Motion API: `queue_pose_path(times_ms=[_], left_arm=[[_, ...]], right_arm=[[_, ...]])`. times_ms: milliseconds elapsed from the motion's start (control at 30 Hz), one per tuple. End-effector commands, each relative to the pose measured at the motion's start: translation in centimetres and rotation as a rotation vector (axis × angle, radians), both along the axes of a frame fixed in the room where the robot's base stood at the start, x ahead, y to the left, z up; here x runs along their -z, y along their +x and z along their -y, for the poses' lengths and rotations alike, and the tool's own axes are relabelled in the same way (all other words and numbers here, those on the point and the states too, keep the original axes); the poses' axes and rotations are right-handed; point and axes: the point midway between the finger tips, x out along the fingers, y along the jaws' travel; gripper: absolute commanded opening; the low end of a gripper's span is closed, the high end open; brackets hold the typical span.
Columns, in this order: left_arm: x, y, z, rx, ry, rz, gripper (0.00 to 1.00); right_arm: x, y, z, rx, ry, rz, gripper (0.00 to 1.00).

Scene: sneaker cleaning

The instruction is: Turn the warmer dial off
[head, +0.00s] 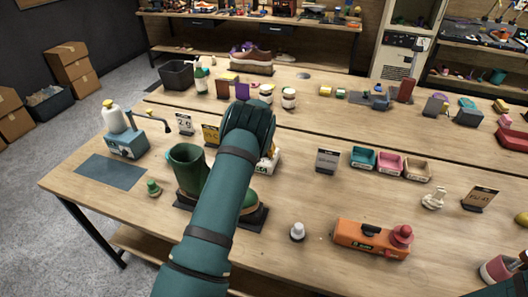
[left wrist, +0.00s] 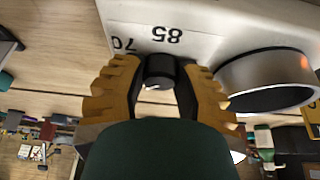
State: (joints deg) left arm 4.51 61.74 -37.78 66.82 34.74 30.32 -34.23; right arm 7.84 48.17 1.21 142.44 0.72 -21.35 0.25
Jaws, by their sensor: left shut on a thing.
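The white warmer (head: 268,161) stands on the workbench, mostly hidden behind my left arm in the head view. Its white face (left wrist: 215,20) fills the top of the left wrist view, with the upside-down numbers 70 and 85. A small dark dial (left wrist: 160,68) sticks out of this face below the numbers. My left gripper (left wrist: 160,88) has its ribbed tan fingers on both sides of the dial and is shut on it. Which number the dial points to cannot be told.
Green boots (head: 188,170) stand on a dark mat close to my left arm.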

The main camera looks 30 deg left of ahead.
Motion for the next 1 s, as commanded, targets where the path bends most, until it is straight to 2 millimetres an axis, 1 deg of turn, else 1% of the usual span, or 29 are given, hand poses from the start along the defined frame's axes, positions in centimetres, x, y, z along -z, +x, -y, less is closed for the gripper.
queue_pose_path(times_ms=[333, 600, 800, 1000], left_arm=[[0.0, 0.1, 0.2, -0.321, 0.004, -0.001, 0.00], [0.2, 0.1, 0.2, -0.558, 0.004, -0.002, 0.00], [0.2, 0.1, 0.3, -0.693, 0.002, -0.001, 0.00], [0.2, 0.1, 0.2, -0.782, 0.001, -0.002, 0.00]], right_arm=[[0.1, 0.0, 0.0, 0.000, 0.000, 0.000, 0.25], [0.8, 0.0, 0.0, 0.000, -0.001, 0.000, 0.25], [1.5, 0.0, -0.1, 0.000, -0.003, -0.001, 0.25], [1.9, 0.0, -0.1, 0.001, -0.004, -0.001, 0.25]])
